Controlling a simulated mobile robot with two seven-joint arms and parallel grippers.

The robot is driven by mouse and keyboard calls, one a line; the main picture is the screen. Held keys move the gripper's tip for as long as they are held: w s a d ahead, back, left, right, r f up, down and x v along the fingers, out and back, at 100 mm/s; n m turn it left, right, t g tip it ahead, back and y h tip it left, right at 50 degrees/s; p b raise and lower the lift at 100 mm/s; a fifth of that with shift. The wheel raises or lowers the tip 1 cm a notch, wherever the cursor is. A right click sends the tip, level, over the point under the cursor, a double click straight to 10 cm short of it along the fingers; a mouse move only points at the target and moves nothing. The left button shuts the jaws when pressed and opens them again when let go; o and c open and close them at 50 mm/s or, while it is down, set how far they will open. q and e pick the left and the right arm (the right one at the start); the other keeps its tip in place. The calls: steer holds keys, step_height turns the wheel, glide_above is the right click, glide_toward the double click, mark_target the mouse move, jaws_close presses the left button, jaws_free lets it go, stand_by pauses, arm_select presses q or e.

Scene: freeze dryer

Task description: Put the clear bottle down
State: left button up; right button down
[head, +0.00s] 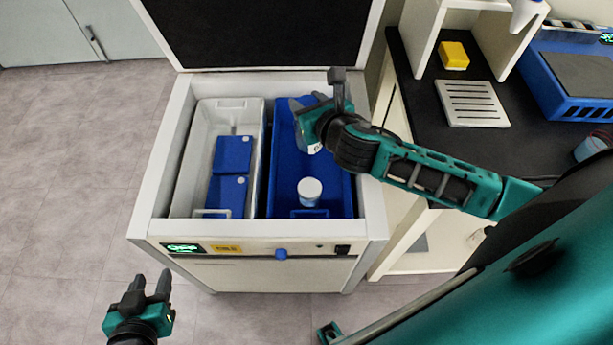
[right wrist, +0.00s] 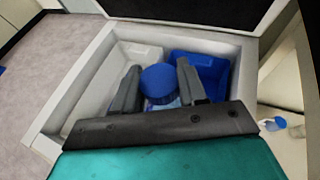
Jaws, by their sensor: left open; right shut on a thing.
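My right gripper (head: 308,108) is over the blue bin (head: 338,200) in the open white chest. In the right wrist view it is shut on a bottle with a round blue cap (right wrist: 159,82), between its two fingers. A little of the clear body shows below the cap. In the head view the gripper hides most of the bottle; I cannot tell whether it touches the bin floor. A white-lidded jar (head: 310,190) stands in the front part of the blue bin. My left gripper (head: 151,284) is open and empty, low at the left, outside the chest.
The white bin (head: 190,160) beside the blue one holds blue boxes (head: 233,154). The chest's dark lid (head: 265,30) stands open behind. At right, a dark counter carries a slotted white rack (head: 472,103), a yellow block (head: 453,55) and a blue device (head: 575,80). Floor at left is clear.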

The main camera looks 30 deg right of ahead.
steer(key=w+d+f+b, duration=0.1)
steer(key=w+d+f, duration=0.35)
steer(key=w, duration=0.35)
step_height(320, 180, down, 21)
steer(key=b, duration=1.1)
steer(key=shift+m, duration=0.3)
steer(key=c, duration=1)
jaws_free()
arm_select(q)
step_height(320, 180, down, 8)
steer(key=w+d, duration=0.1)
steer(key=d, duration=0.1)
steer(key=shift+w+d+f+h, duration=0.15)
steer(key=shift+d+f+h, duration=0.05)
steer(key=shift+d+h, duration=0.2)
arm_select(e)
steer(key=o, duration=0.4)
